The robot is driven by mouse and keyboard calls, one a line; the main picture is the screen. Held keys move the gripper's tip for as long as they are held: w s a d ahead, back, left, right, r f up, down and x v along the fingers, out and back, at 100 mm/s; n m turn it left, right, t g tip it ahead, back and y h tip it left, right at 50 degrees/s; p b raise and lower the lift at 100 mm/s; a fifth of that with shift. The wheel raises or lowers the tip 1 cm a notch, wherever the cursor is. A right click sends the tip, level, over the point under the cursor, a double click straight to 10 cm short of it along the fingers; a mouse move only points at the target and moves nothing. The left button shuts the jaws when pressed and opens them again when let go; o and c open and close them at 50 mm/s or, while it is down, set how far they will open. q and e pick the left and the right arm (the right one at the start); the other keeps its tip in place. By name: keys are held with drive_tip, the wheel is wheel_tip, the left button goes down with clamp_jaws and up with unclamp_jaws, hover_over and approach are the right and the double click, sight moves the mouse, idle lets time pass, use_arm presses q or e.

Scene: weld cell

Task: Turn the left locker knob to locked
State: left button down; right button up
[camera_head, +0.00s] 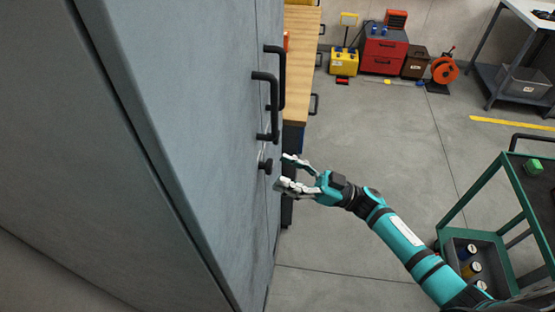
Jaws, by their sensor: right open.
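A tall grey locker (190,120) fills the left of the head view, with two black bar handles on its doors. The left locker knob (265,165) is a small dark knob on the door face, just below the nearer handle (265,105). My right gripper (280,172) is open at the locker front, its fingers pointing left toward the knob, just to the right of it. I cannot tell whether a fingertip touches the knob. The knob's turn position is too small to read. My left gripper is not in view.
A wooden-topped bench (302,60) stands beyond the locker. A red toolbox (384,50) and an orange cable reel (444,70) sit at the back. A green cart (480,190) stands at the right, near my right arm. The floor between is clear.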

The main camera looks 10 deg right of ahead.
drive_tip(key=shift+p+x, duration=0.35)
drive_tip(key=shift+x, duration=1.1)
drive_tip(key=shift+c, duration=0.4)
drive_tip(key=shift+d, duration=0.1)
drive_tip(key=c, duration=1)
drive_tip(key=shift+w+n+g+h+b, duration=0.1)
drive_tip(key=shift+n+g+h+b, duration=0.35)
drive_tip(key=shift+n+g+b, duration=1.95)
drive_tip(key=shift+n+g+h+b, duration=0.55)
drive_tip(key=shift+n+b, duration=2.9)
drive_tip(key=shift+n, duration=1.6)
drive_tip(key=shift+w+n+g+h+b, duration=0.1)
drive_tip(key=shift+n+g+h+b, duration=0.3)
drive_tip(key=shift+n+g+b, duration=2)
drive_tip(key=n+t+b, duration=0.1)
drive_tip(key=n+t, duration=0.1)
drive_tip(key=n, duration=0.1)
drive_tip(key=shift+r, duration=0.1)
